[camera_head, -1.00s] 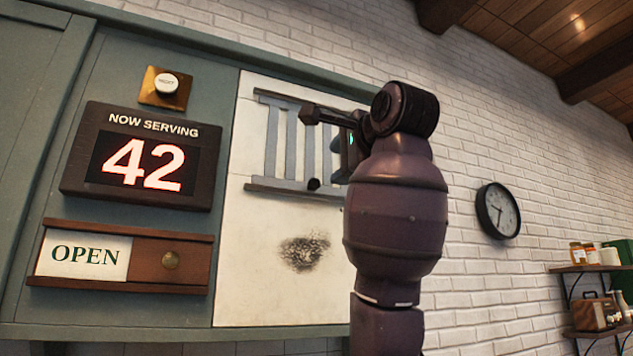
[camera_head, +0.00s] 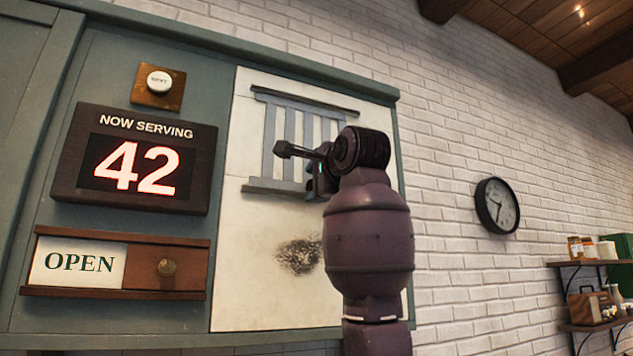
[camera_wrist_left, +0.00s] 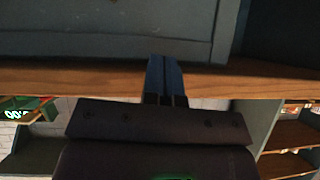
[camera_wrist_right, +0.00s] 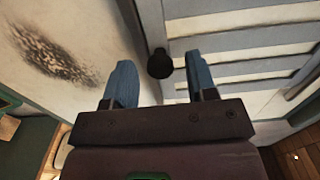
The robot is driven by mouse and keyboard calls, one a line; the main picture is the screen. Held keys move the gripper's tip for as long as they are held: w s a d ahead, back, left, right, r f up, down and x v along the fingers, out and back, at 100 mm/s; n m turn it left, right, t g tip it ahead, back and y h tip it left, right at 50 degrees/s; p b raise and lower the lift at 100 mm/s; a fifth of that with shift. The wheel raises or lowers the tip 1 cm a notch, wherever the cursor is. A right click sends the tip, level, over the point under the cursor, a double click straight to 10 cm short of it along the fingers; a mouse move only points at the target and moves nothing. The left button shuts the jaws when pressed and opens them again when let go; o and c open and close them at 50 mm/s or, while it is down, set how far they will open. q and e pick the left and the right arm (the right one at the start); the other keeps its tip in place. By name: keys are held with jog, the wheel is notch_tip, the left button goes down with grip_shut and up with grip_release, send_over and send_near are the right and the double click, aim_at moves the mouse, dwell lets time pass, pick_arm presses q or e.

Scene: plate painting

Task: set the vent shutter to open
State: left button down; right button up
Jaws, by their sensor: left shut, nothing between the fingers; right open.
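The vent shutter (camera_head: 270,186) is a grey slatted frame between two dark rails on the pale panel, with pale strips showing between its slats. It also fills the upper right of the right wrist view (camera_wrist_right: 235,40). Its dark round knob (camera_wrist_right: 160,63) sits at the rail end in that view, ahead of and between my right fingers. My right gripper (camera_wrist_right: 162,82) is open and empty there; in the head view my right gripper (camera_head: 318,182) is at the shutter's lower right and hides the knob. My left gripper (camera_wrist_left: 166,82) is shut and empty, by a wooden edge.
A dark smudge (camera_head: 299,256) marks the panel below. A clock (camera_head: 497,205) and shelves are far right.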

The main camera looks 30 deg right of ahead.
jog(key=shift+c, duration=0.2)
grip_shut()
jog(key=shift+a+f+b, duration=0.1)
jog(key=shift+a+b, duration=0.4)
jog(key=shift+a, duration=0.85)
jog(key=shift+w+d, duration=0.1)
jog(key=shift+c, duration=1.8)
grip_release()
jog(key=o, duration=0.4)
jog(key=shift+a, duration=0.2)
pick_arm(q)
jog(key=shift+w+f, duration=0.1)
jog(key=shift+w, duration=0.1)
pick_arm(e)
jog(key=shift+d, duration=0.1)
